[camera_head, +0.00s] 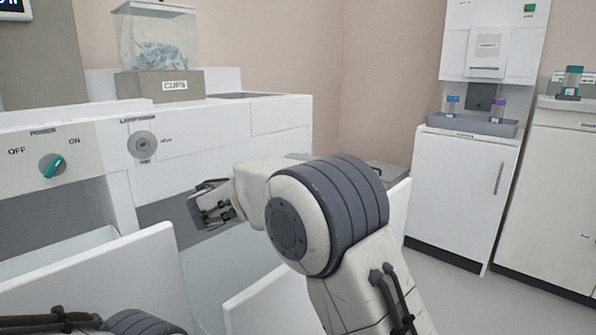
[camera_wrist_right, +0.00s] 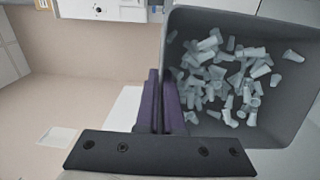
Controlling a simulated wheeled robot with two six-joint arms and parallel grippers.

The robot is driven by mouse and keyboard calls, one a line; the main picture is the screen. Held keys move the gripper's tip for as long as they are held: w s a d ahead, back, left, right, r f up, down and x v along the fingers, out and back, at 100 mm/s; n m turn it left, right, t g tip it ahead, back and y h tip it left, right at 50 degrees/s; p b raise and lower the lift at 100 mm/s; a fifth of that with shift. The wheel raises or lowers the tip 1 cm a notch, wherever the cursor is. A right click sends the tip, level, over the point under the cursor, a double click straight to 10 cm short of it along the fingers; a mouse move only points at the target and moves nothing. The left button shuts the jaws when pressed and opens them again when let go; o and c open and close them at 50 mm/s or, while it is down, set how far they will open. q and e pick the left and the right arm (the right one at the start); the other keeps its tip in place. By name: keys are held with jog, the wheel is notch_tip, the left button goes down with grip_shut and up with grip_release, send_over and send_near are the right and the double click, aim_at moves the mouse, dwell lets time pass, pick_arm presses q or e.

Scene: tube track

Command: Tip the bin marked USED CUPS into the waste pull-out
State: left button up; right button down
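In the right wrist view a grey bin (camera_wrist_right: 290,145) holds many small pale cups (camera_wrist_right: 225,80). No label shows on it. My right gripper (camera_wrist_right: 167,105) has its purple fingers close together at the bin's left wall and appears shut on that wall. In the head view the dark end of my right arm (camera_head: 210,205) is above open white pull-outs. One white front (camera_head: 95,285) stands out at lower left, another (camera_head: 275,300) is partly behind my arm. I cannot tell which is for waste. The gripped bin is not clearly visible there. Only part of my left arm shows, not its gripper.
A clear container on a grey base marked CUPS (camera_head: 174,86) stands on the white counter. A teal power knob (camera_head: 52,166) is at left. A white cabinet (camera_head: 458,190) with a tray of tubes (camera_head: 468,122) stands at right. Floor is free before it.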

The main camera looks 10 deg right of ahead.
jog(key=shift+s+a+f+h+b, duration=0.2)
jog(key=shift+a+h+b, duration=0.1)
jog(key=shift+b, duration=0.55)
jog(key=shift+s+a+r+t+h+b, duration=0.3)
jog(key=shift+t+h+b, duration=0.2)
jog(key=shift+b, duration=0.6)
dwell(5.6)
